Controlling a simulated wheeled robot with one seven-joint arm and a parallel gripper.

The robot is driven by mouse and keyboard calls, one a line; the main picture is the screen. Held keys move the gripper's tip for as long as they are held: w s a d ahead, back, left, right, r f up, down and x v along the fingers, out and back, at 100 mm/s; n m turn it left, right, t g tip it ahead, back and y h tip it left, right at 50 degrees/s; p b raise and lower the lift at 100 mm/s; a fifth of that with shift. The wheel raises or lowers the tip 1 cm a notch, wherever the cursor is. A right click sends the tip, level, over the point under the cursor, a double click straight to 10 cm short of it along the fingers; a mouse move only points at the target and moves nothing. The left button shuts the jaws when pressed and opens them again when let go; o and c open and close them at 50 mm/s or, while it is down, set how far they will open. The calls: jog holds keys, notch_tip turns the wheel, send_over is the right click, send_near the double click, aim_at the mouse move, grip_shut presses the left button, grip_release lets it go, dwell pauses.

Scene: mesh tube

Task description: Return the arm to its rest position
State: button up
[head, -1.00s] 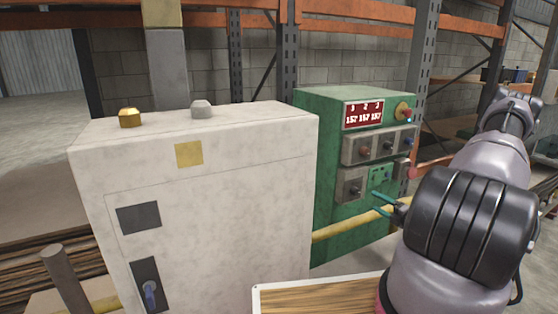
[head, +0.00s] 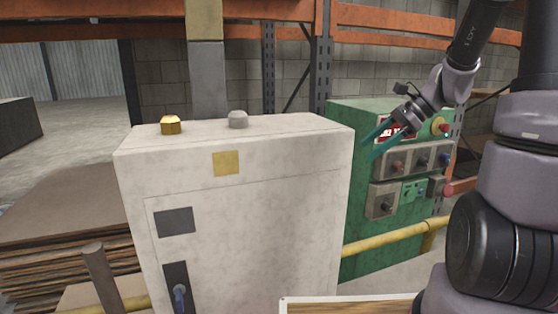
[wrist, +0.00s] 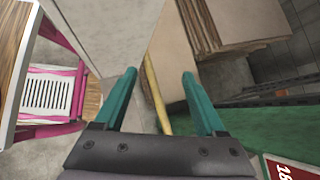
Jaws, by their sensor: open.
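My gripper (head: 378,144) is in the head view at the right, raised in front of the upper part of the green control box (head: 352,262). Its two teal fingers point left and down, toward the pale cabinet's right side. In the wrist view my gripper (wrist: 157,85) has its teal fingers apart with nothing between them. The fingers hide part of the green box's red display (head: 384,131). My arm comes down from the upper right of the head view.
The pale cabinet (head: 250,220) stands at centre, with a blue-handled latch. A yellow rail (head: 395,238) runs past the green box. A wooden-topped surface (head: 350,306) is at the bottom. Stacked boards (head: 60,255) lie at left. Orange shelving (head: 420,28) stands behind.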

jog(key=s+r+n+t+h, duration=0.5)
jog(key=s+r+n+h, duration=0.1)
jog(key=s+r+n, duration=0.6)
jog(key=shift+s+d+r+n+h, duration=0.3)
jog(key=shift+s+n, duration=0.3)
jog(key=shift+s, duration=0.6)
dwell(0.4)
